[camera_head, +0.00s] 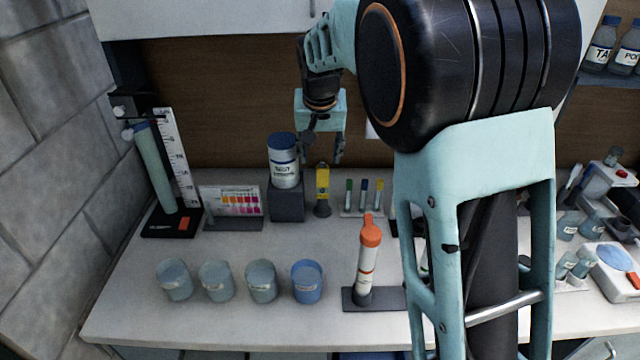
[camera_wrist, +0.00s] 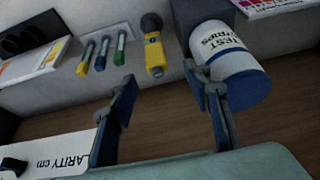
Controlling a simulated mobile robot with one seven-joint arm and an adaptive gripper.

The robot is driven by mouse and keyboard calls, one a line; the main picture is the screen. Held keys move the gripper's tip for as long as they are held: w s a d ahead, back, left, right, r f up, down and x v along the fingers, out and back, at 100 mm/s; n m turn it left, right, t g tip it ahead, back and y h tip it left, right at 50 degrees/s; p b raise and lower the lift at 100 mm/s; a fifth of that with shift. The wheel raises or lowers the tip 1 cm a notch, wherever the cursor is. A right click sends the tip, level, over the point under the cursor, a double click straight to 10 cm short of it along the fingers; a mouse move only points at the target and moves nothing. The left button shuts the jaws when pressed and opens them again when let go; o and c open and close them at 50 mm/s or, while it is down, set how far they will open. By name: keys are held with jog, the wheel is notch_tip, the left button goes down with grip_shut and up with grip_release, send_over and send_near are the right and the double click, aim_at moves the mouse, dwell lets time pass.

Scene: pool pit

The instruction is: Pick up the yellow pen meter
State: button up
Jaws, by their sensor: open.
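The yellow pen meter (camera_head: 322,180) stands upright with its dark lower end on the white bench, between the white jar and a row of small tubes. In the wrist view, the yellow pen meter (camera_wrist: 154,56) lies ahead of the fingertips, roughly between their directions. My gripper (camera_head: 323,155) is above the pen meter in the head view, pointing down, with a gap between them. The two fingers of my gripper (camera_wrist: 161,82) are spread with nothing between them in the wrist view.
A white jar with a blue lid (camera_head: 284,161) stands on a dark block (camera_head: 286,204) close left of the meter; it shows near the right finger (camera_wrist: 232,66). The small tubes (camera_head: 364,194) stand close right. Several beakers (camera_head: 262,281) and an orange-capped tube (camera_head: 367,258) are in front.

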aim_at(323, 165)
jog(key=x, duration=0.5)
jog(key=p+x, duration=0.1)
jog(key=x, duration=0.2)
jog(key=shift+w+d, duration=0.3)
jog(key=shift+d, duration=0.05)
jog(key=shift+r, duration=0.1)
grip_shut()
jog(key=shift+r, duration=0.1)
